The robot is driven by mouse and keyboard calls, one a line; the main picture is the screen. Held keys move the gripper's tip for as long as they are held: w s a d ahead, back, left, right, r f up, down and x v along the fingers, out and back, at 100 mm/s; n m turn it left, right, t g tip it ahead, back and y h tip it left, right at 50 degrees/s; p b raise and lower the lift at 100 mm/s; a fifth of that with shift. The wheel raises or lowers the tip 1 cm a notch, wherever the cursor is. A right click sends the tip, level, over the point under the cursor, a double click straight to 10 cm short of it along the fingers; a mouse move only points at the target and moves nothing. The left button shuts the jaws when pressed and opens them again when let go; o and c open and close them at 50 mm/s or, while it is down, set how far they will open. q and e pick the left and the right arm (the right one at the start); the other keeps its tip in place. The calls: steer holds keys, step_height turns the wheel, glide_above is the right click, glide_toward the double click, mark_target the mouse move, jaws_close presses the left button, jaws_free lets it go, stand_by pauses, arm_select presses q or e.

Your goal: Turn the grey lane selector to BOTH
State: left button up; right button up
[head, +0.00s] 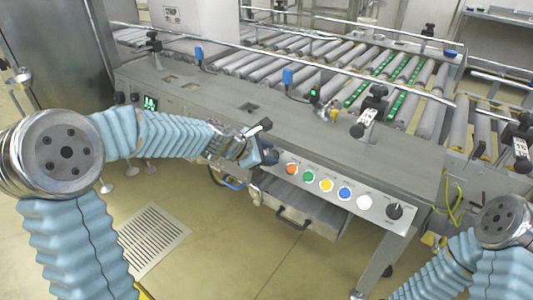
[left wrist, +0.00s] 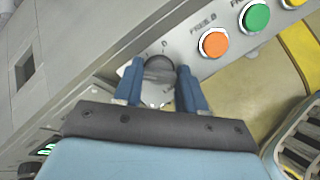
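My left gripper (head: 268,157) is at the left end of the front button panel (head: 330,192). In the left wrist view, the two blue fingers of this gripper (left wrist: 159,80) stand on either side of a dark grey knob (left wrist: 159,64) on a pale round base. Little or no gap shows between fingertips and knob, and I cannot tell whether they press on it. The knob's pointer is not clear, and its printed labels are only partly readable. A black rotary knob (head: 395,211) sits at the panel's right end. My right gripper is out of view.
Orange (head: 292,169), green (head: 309,176), yellow (head: 326,185), blue (head: 344,194) and white (head: 364,202) buttons line the panel right of my gripper. A drawer with a black handle (head: 292,218) is below. A roller conveyor (head: 310,65) runs behind the grey worktop (head: 220,95).

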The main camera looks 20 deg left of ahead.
arm_select(q)
steer(key=shift+c, duration=1.3)
steer(key=shift+a, duration=0.1)
steer(key=m+p, duration=0.1)
steer(key=m, duration=0.3)
steer(key=shift+a+r+g, duration=0.1)
steer(key=shift+g, duration=0.3)
steer(key=shift+m+g+p, duration=0.6)
steer(key=shift+m+p, duration=0.2)
steer(key=shift+m, duration=1.6)
steer(key=shift+w+a, duration=0.1)
steer(key=o, duration=0.8)
